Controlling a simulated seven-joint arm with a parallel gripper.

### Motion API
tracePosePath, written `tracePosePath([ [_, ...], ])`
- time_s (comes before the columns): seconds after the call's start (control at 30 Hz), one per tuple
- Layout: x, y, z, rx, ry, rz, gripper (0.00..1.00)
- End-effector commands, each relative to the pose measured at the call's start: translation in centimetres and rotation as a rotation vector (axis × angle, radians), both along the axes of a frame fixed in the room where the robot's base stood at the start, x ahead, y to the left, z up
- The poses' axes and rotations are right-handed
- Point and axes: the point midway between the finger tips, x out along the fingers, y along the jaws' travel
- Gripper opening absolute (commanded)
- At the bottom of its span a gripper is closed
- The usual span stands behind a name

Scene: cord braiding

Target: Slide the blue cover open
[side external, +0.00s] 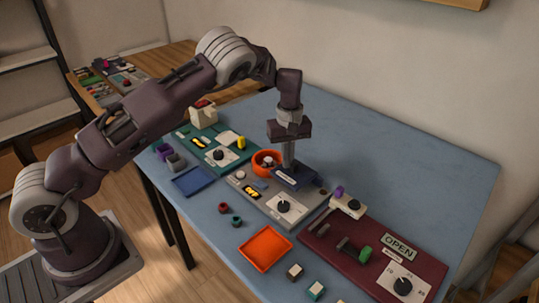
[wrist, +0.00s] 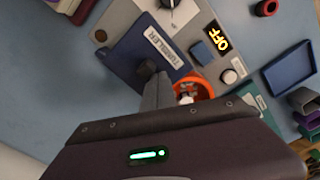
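The blue cover (side external: 302,180) is a flat dark blue plate on the grey panel (side external: 262,203). In the wrist view the cover (wrist: 122,62) carries a white label reading "TUMBLER" and a small dark knob (wrist: 146,68). My gripper (side external: 289,165) points straight down over the cover. In the wrist view its fingertips (wrist: 152,80) are at the knob and partly hide it. The fingers look close together, but I cannot tell whether they grip the knob. What lies under the cover is hidden.
An orange bowl (side external: 256,168) with small items stands right beside the cover and fingers. A maroon panel (side external: 345,262), green panel (side external: 195,148) and orange tray (side external: 265,249) are nearby. The table's back right is clear.

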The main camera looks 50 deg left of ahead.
Motion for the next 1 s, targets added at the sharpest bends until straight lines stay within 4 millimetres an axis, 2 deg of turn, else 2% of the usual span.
tracePosePath([
  [0.27, 0.0, 1.0, 0.2, -0.001, -0.002, 0.0, 0.0],
  [0.8, 0.1, 1.0, 8.4, 0.0, -0.004, 0.0, 0.0],
  [1.0, 0.0, 1.0, 10.8, 0.0, -0.002, 0.0, 0.0],
])
